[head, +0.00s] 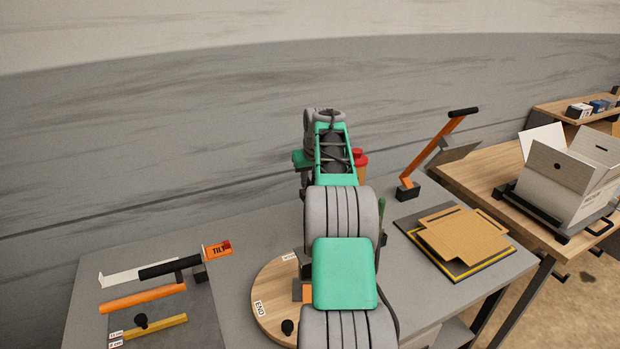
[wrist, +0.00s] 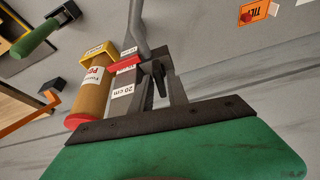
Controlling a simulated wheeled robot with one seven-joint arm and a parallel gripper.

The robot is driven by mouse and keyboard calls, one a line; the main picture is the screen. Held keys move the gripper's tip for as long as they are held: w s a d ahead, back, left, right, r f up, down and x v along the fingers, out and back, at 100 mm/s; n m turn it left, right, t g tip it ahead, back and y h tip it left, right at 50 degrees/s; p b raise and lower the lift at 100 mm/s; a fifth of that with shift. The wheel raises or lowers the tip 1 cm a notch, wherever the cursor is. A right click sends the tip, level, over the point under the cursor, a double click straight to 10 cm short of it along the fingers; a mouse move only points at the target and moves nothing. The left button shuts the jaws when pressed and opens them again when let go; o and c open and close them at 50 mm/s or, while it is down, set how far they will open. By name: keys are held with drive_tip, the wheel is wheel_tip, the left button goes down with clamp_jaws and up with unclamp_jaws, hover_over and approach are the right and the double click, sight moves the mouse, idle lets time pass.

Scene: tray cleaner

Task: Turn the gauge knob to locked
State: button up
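In the wrist view a grey upright part (wrist: 137,28) with a red label and a white "20 cm" label (wrist: 123,90) stands close in front of my gripper; it looks like the gauge. A small dark lever-like piece (wrist: 159,78), possibly its knob, shows among dark grey parts just beyond my gripper's green and black body. I cannot clearly separate my fingers from these parts, so their opening and any contact are unclear. In the head view my arm hides this spot.
A red-capped tan bottle (wrist: 92,92) stands beside the labelled part. An orange "TILT" sign (head: 219,250), a round wooden board (head: 262,308) marked "END", an orange-armed lever (head: 430,155) and a cardboard stack (head: 463,236) surround my arm. An open box (head: 567,180) is on the right table.

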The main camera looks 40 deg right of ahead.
clamp_jaws()
idle(0.4)
